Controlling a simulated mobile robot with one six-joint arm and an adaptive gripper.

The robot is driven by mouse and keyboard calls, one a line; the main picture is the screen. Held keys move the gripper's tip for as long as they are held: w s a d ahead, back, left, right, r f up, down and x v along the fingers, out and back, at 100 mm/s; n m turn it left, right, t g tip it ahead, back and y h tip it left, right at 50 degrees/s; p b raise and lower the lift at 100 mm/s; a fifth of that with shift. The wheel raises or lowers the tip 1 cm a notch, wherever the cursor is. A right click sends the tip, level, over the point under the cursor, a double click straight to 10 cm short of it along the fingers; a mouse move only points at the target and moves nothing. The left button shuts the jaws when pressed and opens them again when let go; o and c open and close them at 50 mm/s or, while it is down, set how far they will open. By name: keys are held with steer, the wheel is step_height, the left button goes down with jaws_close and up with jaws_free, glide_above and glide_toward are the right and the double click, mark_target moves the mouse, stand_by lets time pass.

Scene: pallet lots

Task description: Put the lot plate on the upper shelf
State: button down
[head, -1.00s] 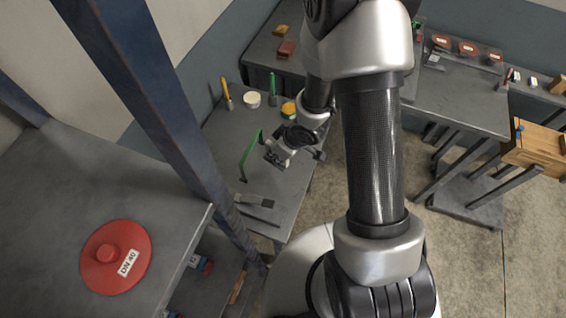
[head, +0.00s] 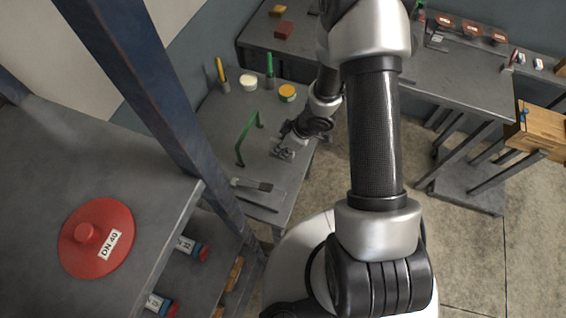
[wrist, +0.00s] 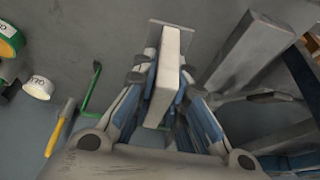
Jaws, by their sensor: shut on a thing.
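My gripper (wrist: 163,100) is shut on a pale, narrow plate-like piece (wrist: 164,80), seen nearly edge-on between the fingers in the wrist view. I take it to be the lot plate; no label on it is readable. In the head view my gripper (head: 284,150) is over the right side of a grey table, to the right of a green handle (head: 248,140); the held piece is too small there to make out.
A blue post (head: 150,95) stands between the upper shelf and the table. Labelled cylinders (head: 192,247) lie on the lower shelf. The upper shelf is bare behind the disc.

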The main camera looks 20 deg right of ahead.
steer(key=shift+f+b, duration=1.5)
steer(key=shift+f, duration=2.05)
steer(key=shift+f, duration=0.1)
steer(key=c, duration=1.6)
jaws_free()
